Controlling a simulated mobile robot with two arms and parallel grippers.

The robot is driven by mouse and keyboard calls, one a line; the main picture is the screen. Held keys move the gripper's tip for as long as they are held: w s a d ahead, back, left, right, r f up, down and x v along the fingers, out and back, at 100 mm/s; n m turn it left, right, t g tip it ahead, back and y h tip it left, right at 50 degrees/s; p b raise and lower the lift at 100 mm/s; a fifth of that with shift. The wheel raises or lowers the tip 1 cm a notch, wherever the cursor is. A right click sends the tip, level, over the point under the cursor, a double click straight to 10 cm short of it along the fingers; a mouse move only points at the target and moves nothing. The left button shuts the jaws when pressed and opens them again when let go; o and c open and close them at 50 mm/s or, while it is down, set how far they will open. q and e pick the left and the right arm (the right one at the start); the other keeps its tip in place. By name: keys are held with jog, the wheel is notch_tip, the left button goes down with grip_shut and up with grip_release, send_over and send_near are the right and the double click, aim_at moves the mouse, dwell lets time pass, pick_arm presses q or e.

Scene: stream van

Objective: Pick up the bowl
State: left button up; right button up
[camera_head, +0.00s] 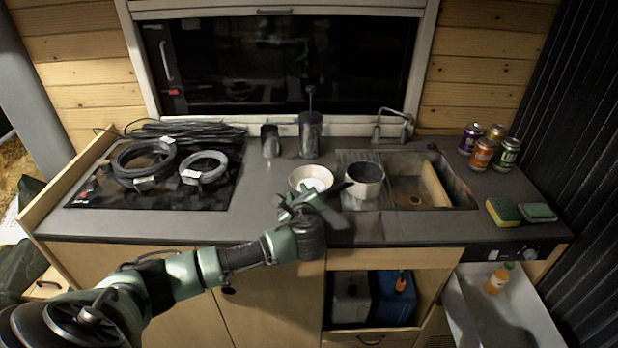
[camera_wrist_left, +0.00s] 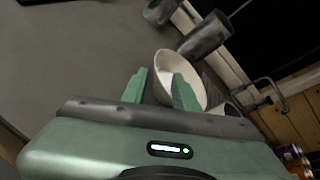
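The bowl (camera_head: 312,174) is small, round and white. It stands upright on the grey counter, left of the sink. My left gripper (camera_head: 297,196) is at the bowl's near side, low over the counter, its green fingers apart. In the left wrist view, the bowl (camera_wrist_left: 172,57) is just ahead of the open fingers (camera_wrist_left: 160,76). Its left rim shows between the fingertips, and the right finger overlaps its inside. I cannot tell whether a finger touches it. My right gripper is not in view.
A pot (camera_head: 366,172) with a dark handle stands close right of the bowl, beside the sink (camera_head: 455,190). A mug (camera_head: 270,140) and a French press (camera_head: 310,133) stand behind. Cable coils (camera_head: 203,168) lie on the hob at left. Cans (camera_head: 481,154) stand at right.

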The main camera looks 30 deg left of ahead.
aim_at(294, 185)
pick_arm(q)
jog(key=shift+p+x, duration=0.45)
jog(key=shift+x, duration=0.75)
jog(key=x, duration=0.3)
jog(key=shift+a+f+p, duration=0.15)
jog(key=shift+a+p, duration=0.15)
jog(key=shift+a, duration=0.2)
jog(key=shift+w+a+f, duration=0.1)
jog(key=shift+w+a, duration=0.05)
jog(key=shift+w, duration=0.1)
grip_shut()
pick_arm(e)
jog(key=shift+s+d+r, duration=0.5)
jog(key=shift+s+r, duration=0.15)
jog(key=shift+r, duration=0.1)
pick_arm(q)
jog(key=shift+s+f, duration=0.1)
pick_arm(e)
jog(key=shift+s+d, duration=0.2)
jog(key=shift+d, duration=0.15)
